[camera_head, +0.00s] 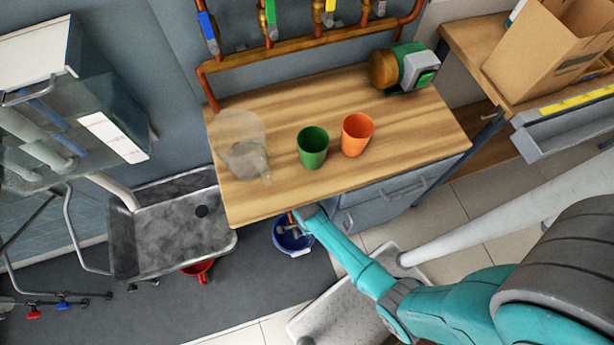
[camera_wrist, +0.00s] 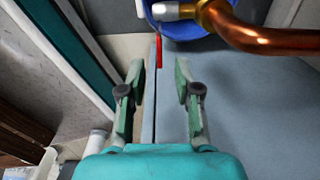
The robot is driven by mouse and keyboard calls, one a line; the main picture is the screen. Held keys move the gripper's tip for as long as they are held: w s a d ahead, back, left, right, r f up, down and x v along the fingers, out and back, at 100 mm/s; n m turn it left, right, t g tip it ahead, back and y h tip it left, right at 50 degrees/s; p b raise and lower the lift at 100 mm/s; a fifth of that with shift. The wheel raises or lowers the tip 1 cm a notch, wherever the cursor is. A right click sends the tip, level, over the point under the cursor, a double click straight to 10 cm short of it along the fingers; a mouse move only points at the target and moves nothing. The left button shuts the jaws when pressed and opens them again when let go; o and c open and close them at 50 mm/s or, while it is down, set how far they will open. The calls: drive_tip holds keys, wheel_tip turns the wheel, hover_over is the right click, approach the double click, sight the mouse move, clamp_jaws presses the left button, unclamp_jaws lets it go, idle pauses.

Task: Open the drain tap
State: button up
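The drain tap shows in the wrist view as a silver fitting (camera_wrist: 172,11) on a copper pipe (camera_wrist: 262,36), with a thin red lever (camera_wrist: 158,52) pointing down the picture. A blue bucket (camera_wrist: 205,40) lies behind the pipe, and it also shows in the head view (camera_head: 293,243) below the workbench edge. My gripper (camera_wrist: 157,72) is open and empty. In the wrist view, the lever's free end appears between the two fingertips; I cannot tell its depth or any contact. In the head view my gripper (camera_head: 299,219) is by the bench's front edge, above the bucket, partly hidden.
The wooden workbench (camera_head: 270,195) carries a clear jug (camera_head: 240,135), a green cup (camera_head: 313,147) and an orange cup (camera_head: 357,133). Grey drawers (camera_head: 385,196) stand right of my gripper. A metal sink (camera_head: 165,238) stands left. Valves line the back wall.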

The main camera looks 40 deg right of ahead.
drive_tip(key=shift+f, duration=2.85)
clamp_jaws()
drive_tip(key=shift+s, duration=0.1)
